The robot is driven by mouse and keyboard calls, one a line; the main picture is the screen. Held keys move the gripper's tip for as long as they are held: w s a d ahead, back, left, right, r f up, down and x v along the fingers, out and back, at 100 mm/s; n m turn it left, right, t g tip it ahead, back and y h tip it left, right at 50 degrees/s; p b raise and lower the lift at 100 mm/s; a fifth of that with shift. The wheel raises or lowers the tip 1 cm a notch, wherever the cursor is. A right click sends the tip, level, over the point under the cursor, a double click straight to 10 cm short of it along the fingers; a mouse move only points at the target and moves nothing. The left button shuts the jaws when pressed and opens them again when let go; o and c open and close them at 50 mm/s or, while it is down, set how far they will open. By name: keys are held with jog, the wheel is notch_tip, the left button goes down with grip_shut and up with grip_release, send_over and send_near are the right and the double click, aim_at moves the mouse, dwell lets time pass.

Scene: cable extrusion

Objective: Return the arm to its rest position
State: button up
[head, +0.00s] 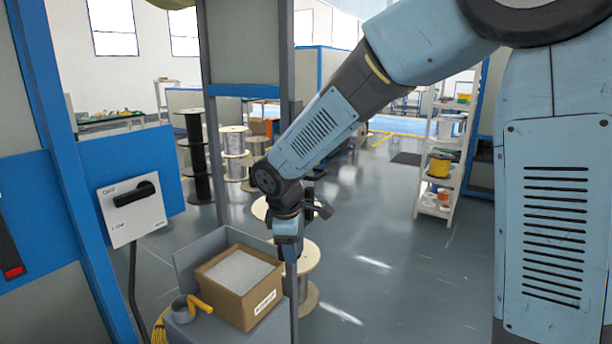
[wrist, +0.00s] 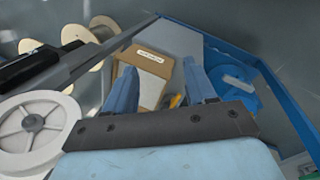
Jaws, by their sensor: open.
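My arm reaches from the upper right of the head view down to the middle. My gripper (head: 289,246) points down beside the right side of an open cardboard box (head: 249,298). In the wrist view my gripper (wrist: 161,78) shows two blue fingers spread apart, with nothing held between them. The cardboard box (wrist: 152,62) shows beyond the fingers there. I cannot tell whether the fingers touch anything in the head view.
A grey stand (head: 192,329) carries the box and a yellow-handled tool (head: 196,304). A switch box (head: 131,208) on a blue frame stands at left. A cable reel (head: 312,275) stands behind the gripper. A white shelf (head: 440,155) is at right; open floor (head: 375,260) lies between.

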jog(key=s+d+r+m+t, duration=0.1)
jog(key=s+d+r+m, duration=0.3)
jog(key=d, duration=0.4)
jog(key=s+d+r+m, duration=0.3)
jog(key=d+r+m, duration=0.1)
jog(key=d+r, duration=0.4)
jog(key=s+d+r+m+t+y, duration=0.1)
jog(key=s+d+r+m, duration=0.1)
jog(key=s+d+m, duration=0.7)
jog(key=s+d, duration=0.1)
jog(key=s, duration=0.2)
jog(key=shift+s+d+t, duration=0.15)
jog(key=shift+d+t, duration=0.25)
jog(key=shift+c, duration=1.2)
